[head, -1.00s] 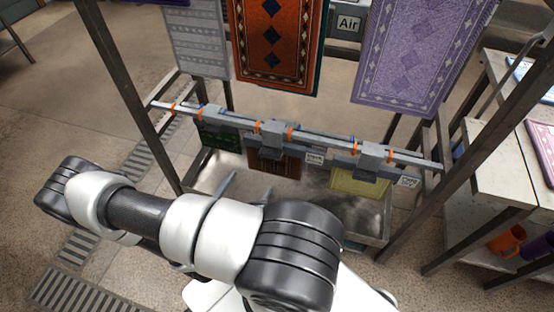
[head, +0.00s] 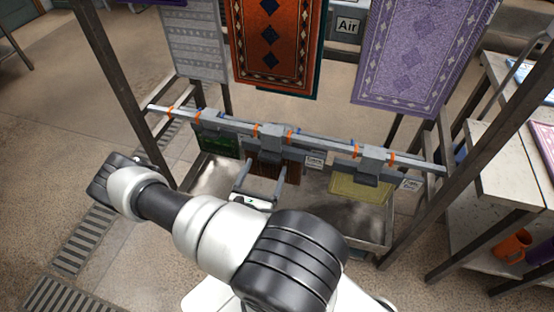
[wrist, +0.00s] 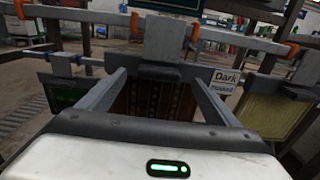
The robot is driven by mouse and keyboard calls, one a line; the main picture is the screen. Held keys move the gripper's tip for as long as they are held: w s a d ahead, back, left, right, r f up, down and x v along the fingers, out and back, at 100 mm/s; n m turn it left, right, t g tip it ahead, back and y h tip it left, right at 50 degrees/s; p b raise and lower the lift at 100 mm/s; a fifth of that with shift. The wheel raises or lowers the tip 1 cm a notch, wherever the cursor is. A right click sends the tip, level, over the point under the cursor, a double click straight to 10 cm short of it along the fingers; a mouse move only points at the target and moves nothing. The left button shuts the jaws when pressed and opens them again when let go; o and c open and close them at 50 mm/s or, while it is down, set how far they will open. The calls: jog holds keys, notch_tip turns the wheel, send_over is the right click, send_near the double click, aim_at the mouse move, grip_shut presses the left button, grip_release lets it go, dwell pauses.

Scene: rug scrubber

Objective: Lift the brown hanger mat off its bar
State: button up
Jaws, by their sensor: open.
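The brown mat (head: 292,172) hangs under a grey hanger clip (head: 270,142) at the middle of the long bar (head: 228,123). My gripper (head: 265,168) is open and empty, just in front of the mat and below the clip. It hides part of the mat in the head view. In the wrist view the brown mat (wrist: 155,101) shows between the two fingers of my gripper (wrist: 160,78), and the grey clip (wrist: 162,45) stands above, between the fingertips. I cannot tell whether the fingertips reach the mat's depth.
A green mat (head: 218,144) hangs to the left and a yellow mat (head: 360,188) to the right, on similar clips. A label reading "Dark" (wrist: 228,76) sits right of the brown mat. A metal basin (head: 322,206) lies below. Large rugs, including an orange one (head: 277,45), hang behind.

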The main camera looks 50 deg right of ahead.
aim_at(268, 160)
jog(key=b+x, duration=0.1)
jog(key=x, duration=0.4)
jog(key=shift+w+d+r, duration=0.1)
jog(key=shift+w, duration=0.05)
jog(key=c, duration=1.4)
jog(key=shift+c, duration=1)
jog(key=shift+r, duration=0.15)
